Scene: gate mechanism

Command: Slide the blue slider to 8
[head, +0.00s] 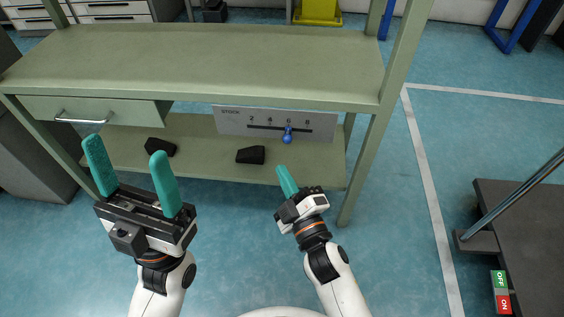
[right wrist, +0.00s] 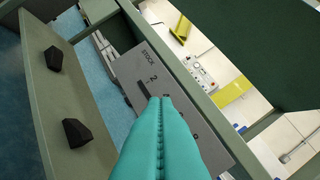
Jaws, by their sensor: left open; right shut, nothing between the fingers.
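The blue slider (head: 287,134) sticks out from a grey panel (head: 230,121) labelled STOCK under the workbench top. It sits on a horizontal slot, below the third of the marks above it, left of the last mark at the right end. My right gripper (head: 284,176) is shut and empty, in front of and below the slider, apart from it. In the right wrist view its teal fingers (right wrist: 164,110) cover part of the panel (right wrist: 150,65); the slider is hidden there. My left gripper (head: 126,150) is open and empty, in front of the drawer at the left.
The green workbench (head: 200,60) has a drawer (head: 90,110) at the left and a lower shelf (head: 205,165). Two black blocks lie on the shelf, one left (head: 160,147) and one nearer the panel (head: 251,155). A bench leg (head: 358,170) stands right of the panel.

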